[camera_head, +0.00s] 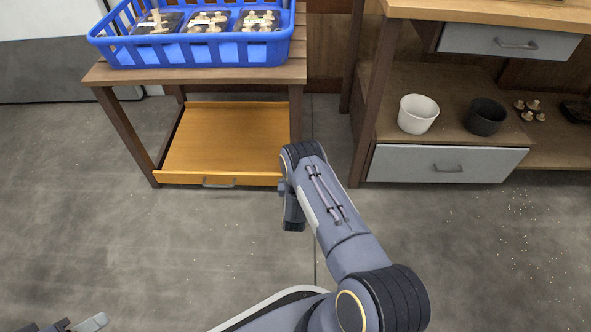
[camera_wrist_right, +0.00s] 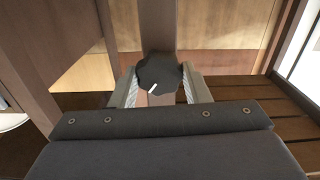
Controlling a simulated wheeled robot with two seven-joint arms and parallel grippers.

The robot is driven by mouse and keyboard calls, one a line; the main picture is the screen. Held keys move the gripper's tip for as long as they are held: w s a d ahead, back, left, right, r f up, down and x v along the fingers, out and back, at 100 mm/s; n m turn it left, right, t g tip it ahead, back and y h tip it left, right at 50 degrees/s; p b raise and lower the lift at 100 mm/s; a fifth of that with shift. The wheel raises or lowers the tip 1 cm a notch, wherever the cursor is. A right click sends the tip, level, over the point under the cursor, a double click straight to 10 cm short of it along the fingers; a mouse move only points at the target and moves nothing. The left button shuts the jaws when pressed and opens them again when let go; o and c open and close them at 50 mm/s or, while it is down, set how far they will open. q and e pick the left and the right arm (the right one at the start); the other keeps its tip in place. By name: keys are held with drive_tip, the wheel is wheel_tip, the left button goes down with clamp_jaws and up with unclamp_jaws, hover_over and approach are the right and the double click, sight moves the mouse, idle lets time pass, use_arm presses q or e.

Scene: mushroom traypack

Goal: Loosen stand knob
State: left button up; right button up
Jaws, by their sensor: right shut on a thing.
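The stand knob (camera_wrist_right: 159,73) is dark and round with a scalloped edge and a short white mark pointing down and slightly left. It sits on a brown upright post (camera_wrist_right: 158,25) in the right wrist view. My right gripper (camera_wrist_right: 161,88) has one finger on each side of the knob and is shut on it. In the head view my right arm covers this gripper, and I cannot make out the knob. My left gripper (camera_head: 80,325) shows only partly at the bottom left edge, away from the furniture; its opening is unclear.
A slatted wooden stand (camera_head: 100,75) bears a blue basket (camera_head: 200,50) of mushroom packs, with an orange drawer (camera_head: 220,150) below. At right, a wooden shelf unit (camera_head: 440,130) holds a white pot (camera_head: 417,114), a black pot (camera_head: 486,117) and loose mushrooms (camera_head: 530,110). The left floor is clear.

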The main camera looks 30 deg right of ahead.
drive_tip(key=shift+f+n, duration=0.1)
drive_tip(key=shift+n, duration=2)
drive_tip(key=shift+s, duration=0.1)
drive_tip(key=o, duration=1)
drive_tip(key=shift+c, duration=0.2)
drive_tip(key=p+v, duration=0.3)
drive_tip(key=v, duration=0.4)
drive_tip(key=shift+s+a, duration=0.3)
